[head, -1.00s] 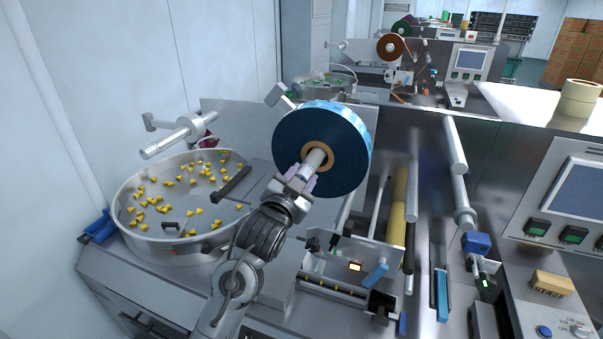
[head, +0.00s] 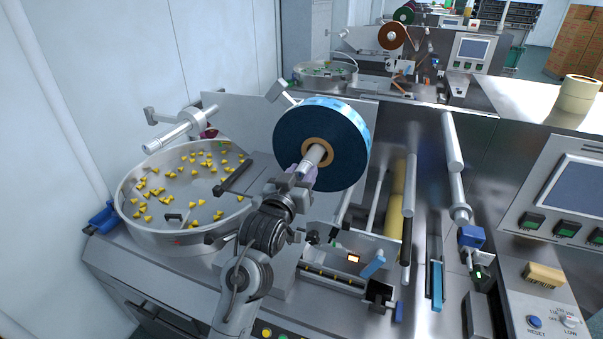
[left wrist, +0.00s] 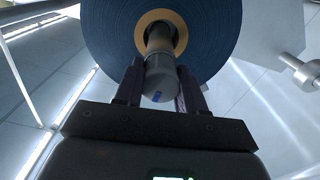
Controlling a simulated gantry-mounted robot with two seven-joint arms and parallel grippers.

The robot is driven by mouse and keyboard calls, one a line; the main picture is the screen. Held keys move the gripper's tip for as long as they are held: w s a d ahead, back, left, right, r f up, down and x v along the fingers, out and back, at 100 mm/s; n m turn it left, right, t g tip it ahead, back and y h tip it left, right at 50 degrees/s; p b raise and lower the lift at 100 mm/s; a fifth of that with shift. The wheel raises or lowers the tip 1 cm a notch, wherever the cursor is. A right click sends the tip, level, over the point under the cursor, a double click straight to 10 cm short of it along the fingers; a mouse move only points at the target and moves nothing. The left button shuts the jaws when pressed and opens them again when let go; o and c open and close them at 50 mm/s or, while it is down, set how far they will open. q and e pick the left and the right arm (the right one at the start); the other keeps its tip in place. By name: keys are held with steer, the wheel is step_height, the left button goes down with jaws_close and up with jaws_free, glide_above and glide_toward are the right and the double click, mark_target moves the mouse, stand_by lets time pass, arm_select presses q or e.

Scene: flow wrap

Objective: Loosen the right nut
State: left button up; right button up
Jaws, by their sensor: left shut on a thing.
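The right nut is the grey round end piece (left wrist: 161,82) with a small blue mark, on the shaft in front of the blue film roll (head: 318,160). The roll has a tan core and also fills the top of the left wrist view (left wrist: 105,35). My left gripper (head: 302,174) is at the shaft end, its two fingers on either side of the nut and shut on it. In the head view the fingers and wrist hide much of the nut. My right gripper is not in view.
A second, empty spindle (head: 180,131) points out at the left, above a round steel bowl (head: 128,212) with yellow pieces. Metal rollers (head: 452,140) stand to the right of the roll. A control panel (head: 572,190) is at the far right.

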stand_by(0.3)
arm_select(q)
steer(key=o, duration=1.1)
steer(key=shift+c, duration=0.2)
steer(key=shift+s+a+f+b, duration=0.1)
steer(key=shift+s+a+b, duration=0.2)
steer(key=shift+s, duration=0.35)
steer(key=b+v, duration=0.3)
steer(key=v, duration=0.6)
steer(key=shift+s, duration=0.15)
